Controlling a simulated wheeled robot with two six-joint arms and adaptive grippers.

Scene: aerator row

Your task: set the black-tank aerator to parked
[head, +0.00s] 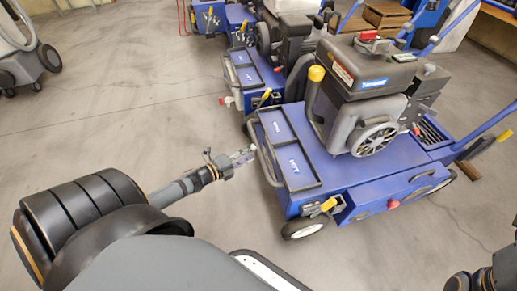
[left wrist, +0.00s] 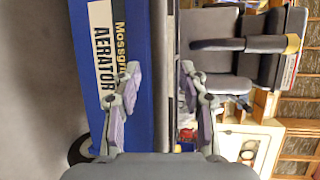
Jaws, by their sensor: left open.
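The nearest aerator has a blue deck (head: 350,178) and a black tank (head: 372,68) with a red cap on top. A yellow-gripped lever (head: 328,204) sits low on its near side, close to a small wheel. A grey bar (head: 266,152) runs along its left end. My left gripper (head: 243,156) is open and empty, just left of that bar. In the left wrist view its spread fingers (left wrist: 160,68) face a blue panel (left wrist: 83,100) lettered AERATOR. Whether the fingers touch anything cannot be told.
More blue aerators stand in a row behind; the second (head: 255,78) is close to the first. A grey wheeled machine (head: 22,55) stands at the far left. Wooden crates (head: 385,14) are at the back. The concrete floor (head: 120,100) on the left is clear.

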